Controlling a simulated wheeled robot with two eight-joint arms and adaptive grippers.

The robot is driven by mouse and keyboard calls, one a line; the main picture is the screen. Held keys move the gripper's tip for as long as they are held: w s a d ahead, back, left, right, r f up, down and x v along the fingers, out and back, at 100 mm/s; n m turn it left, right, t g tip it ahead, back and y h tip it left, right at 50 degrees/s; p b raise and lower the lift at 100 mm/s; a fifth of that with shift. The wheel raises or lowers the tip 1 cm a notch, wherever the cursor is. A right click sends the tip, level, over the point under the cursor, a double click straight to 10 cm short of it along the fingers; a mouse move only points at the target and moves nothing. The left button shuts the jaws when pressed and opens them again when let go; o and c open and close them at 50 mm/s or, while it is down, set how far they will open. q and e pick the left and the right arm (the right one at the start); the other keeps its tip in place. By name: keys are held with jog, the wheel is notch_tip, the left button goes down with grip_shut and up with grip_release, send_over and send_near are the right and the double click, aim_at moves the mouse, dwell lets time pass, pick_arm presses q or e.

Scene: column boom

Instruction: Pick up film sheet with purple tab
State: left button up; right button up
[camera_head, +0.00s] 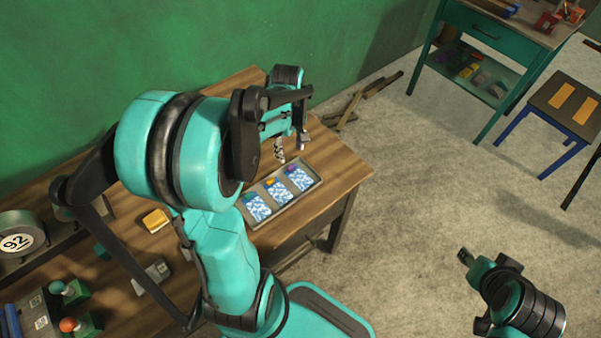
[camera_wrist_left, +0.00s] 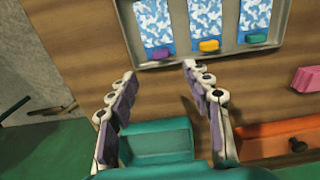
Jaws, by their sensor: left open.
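The film sheet with the purple tab (camera_head: 300,180) lies at the right end of a grey tray (camera_head: 253,225) on the wooden table. In the left wrist view this sheet (camera_wrist_left: 154,22) is the leftmost, with its purple tab (camera_wrist_left: 160,53) at the tray's near rim. Two similar blue-white sheets lie beside it, one with a yellow tab (camera_wrist_left: 209,45) and one with a teal tab (camera_wrist_left: 256,38). My left gripper (camera_head: 291,148) is open and empty above the table, near the purple tab; its fingertips (camera_wrist_left: 158,73) point toward that tab. My right gripper (camera_head: 466,257) is away from the table, too small to read.
A green wall runs behind the table (camera_head: 335,165). A teal block (camera_wrist_left: 160,138) and orange drawer (camera_wrist_left: 275,138) show below the gripper in the wrist view.

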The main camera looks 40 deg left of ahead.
aim_at(292, 167)
pick_arm(q)
jog(key=f+b, duration=0.1)
jog(key=f, duration=0.3)
jog(key=f+b, duration=0.2)
jog(key=f, duration=0.2)
jog(key=shift+s+d+b, duration=0.1)
jog(key=shift+d+b, duration=0.1)
jog(key=shift+b, duration=0.1)
jog(key=shift+r, duration=0.15)
jog(key=c, duration=1)
